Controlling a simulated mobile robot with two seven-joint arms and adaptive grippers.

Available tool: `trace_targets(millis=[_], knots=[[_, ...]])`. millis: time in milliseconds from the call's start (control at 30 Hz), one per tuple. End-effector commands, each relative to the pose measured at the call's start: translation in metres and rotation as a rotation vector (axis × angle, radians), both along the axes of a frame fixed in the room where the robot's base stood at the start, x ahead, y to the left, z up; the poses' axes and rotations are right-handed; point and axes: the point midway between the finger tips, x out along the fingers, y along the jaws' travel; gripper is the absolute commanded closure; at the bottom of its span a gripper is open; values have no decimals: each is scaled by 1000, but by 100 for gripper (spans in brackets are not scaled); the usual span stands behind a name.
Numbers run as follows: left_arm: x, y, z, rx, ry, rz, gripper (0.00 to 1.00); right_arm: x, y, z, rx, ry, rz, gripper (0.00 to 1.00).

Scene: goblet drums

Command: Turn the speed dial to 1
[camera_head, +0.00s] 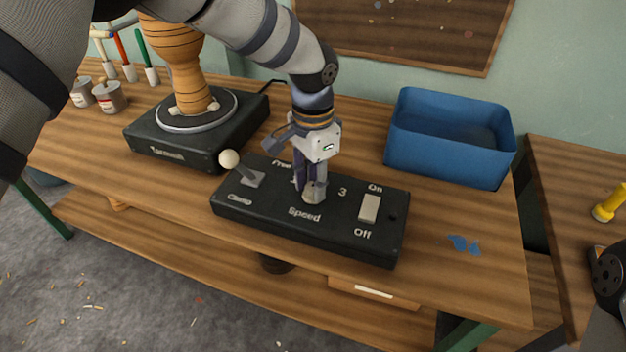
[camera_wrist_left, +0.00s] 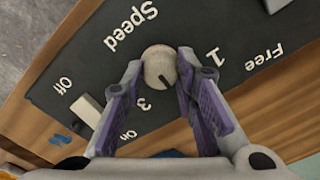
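The black control box (camera_head: 280,228) lies on the workbench, with "Speed", "3", "On", "Off" and part of "Free" legible in the head view. In the left wrist view the round, pale speed dial (camera_wrist_left: 159,63) has a dark mark toward the picture's bottom, nearer the "3" than the "1". My left gripper (camera_wrist_left: 160,62) points down over the box, its purple fingers on either side of the dial, seemingly touching it. Any number between "1" and "3" is hidden. My right gripper is out of view.
A lever with a white ball (camera_head: 229,158) stands left of the gripper, and a white switch (camera_head: 369,208) to its right. A turntable (camera_head: 195,112) with a wooden drum body (camera_head: 174,60) stands behind left. A blue bin (camera_head: 446,160) stands behind right.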

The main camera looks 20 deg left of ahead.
Motion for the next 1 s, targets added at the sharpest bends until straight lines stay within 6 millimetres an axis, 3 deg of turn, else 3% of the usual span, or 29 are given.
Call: trace_targets(millis=[433, 1000], knots=[[1, 0, 3, 2, -4, 110, 100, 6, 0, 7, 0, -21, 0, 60], [1, 1, 2, 1, -5, 626, 100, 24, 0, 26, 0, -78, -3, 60]])
